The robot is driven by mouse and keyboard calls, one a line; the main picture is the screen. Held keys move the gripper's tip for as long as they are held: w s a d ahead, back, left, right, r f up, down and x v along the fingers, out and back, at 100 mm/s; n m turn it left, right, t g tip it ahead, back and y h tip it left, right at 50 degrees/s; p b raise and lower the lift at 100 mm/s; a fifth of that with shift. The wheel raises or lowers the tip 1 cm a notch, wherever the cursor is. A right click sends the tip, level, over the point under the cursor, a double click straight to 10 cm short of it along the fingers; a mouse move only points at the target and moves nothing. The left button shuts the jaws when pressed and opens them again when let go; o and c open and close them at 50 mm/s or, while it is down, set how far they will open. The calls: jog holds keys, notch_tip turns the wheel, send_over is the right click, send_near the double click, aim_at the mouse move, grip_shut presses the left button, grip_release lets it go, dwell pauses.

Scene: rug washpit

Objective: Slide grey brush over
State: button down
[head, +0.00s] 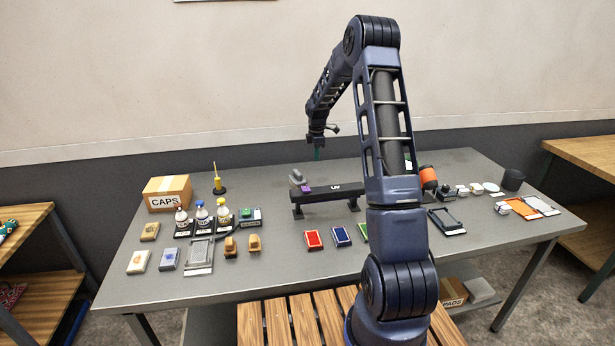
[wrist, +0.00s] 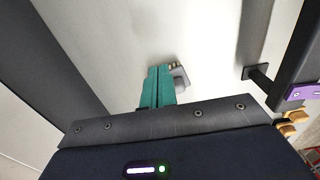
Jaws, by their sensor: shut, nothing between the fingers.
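A grey object that looks like the grey brush (head: 296,176) sits on the table at the left end of a low black stand (head: 345,192), behind a small purple piece (head: 306,188). In the wrist view a grey block (wrist: 181,79) with a tan edge, probably the same brush, shows just past my fingertips, partly hidden by them. My gripper (head: 317,154) is shut and empty, its teal fingers together in the wrist view (wrist: 158,86). In the head view it hangs behind the stand, to the right of the brush. Contact with the brush cannot be told.
The stand's dark bar (wrist: 300,55) runs along the right of the wrist view. On the grey table (head: 270,275) are a CAPS box (head: 167,193), several bottles, pads and ink trays. An orange-and-black roll (head: 428,178) is on the right. My arm hides part of the table.

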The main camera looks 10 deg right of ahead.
notch_tip(320, 180, down, 11)
jog(key=shift+a+r, duration=0.35)
jog(key=shift+a, duration=0.95)
jog(key=shift+w+a, duration=0.1)
jog(key=shift+a, duration=0.65)
jog(key=a, duration=2)
jog(key=shift+a, duration=0.2)
